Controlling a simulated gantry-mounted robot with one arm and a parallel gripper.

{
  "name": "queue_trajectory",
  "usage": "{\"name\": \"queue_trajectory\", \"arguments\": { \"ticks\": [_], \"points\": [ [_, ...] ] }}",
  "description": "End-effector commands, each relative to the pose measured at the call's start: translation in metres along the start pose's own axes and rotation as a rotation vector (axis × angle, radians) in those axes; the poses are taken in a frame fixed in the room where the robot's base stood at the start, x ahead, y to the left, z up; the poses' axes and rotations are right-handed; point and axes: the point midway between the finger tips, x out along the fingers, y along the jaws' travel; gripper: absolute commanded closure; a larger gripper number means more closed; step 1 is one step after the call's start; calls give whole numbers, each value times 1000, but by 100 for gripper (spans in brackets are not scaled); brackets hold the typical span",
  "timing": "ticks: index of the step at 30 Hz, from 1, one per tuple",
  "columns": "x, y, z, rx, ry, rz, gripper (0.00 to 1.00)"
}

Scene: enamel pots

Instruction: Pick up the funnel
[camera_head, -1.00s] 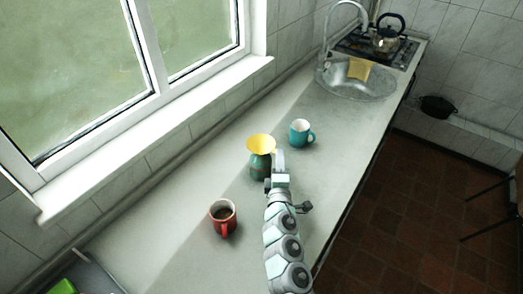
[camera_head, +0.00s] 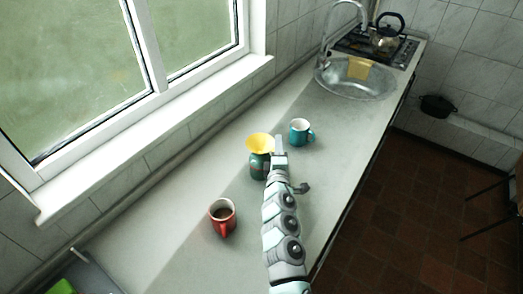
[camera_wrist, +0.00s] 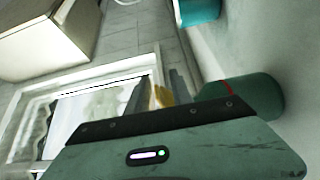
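The yellow funnel (camera_head: 259,141) sits wide end up on a dark green enamel vessel (camera_head: 258,166) on the counter. My gripper (camera_head: 279,147) is close beside the funnel's right side in the head view. Contact between them cannot be made out. In the wrist view a small yellow part of the funnel (camera_wrist: 162,95) shows past the gripper's dark edge, beside the green vessel (camera_wrist: 250,98). Most of the funnel is hidden there by the gripper body.
A teal mug (camera_head: 300,132) stands just behind and right of my gripper. A red mug (camera_head: 222,217) with dark contents stands nearer on the left. The sink (camera_head: 352,84), a yellow cloth (camera_head: 358,68) and a kettle (camera_head: 386,40) are at the far end. A window wall borders the left.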

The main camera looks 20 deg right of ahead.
Motion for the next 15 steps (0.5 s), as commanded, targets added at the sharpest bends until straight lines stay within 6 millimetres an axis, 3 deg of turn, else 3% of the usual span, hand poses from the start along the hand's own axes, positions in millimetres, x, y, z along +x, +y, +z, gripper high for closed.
{"name": "queue_trajectory", "arguments": {
  "ticks": [9, 15],
  "points": [
    [0, 0, 0, 0, 0, 0, 100],
    [0, 0, 0, 0, 0, 0, 100]
  ]
}}
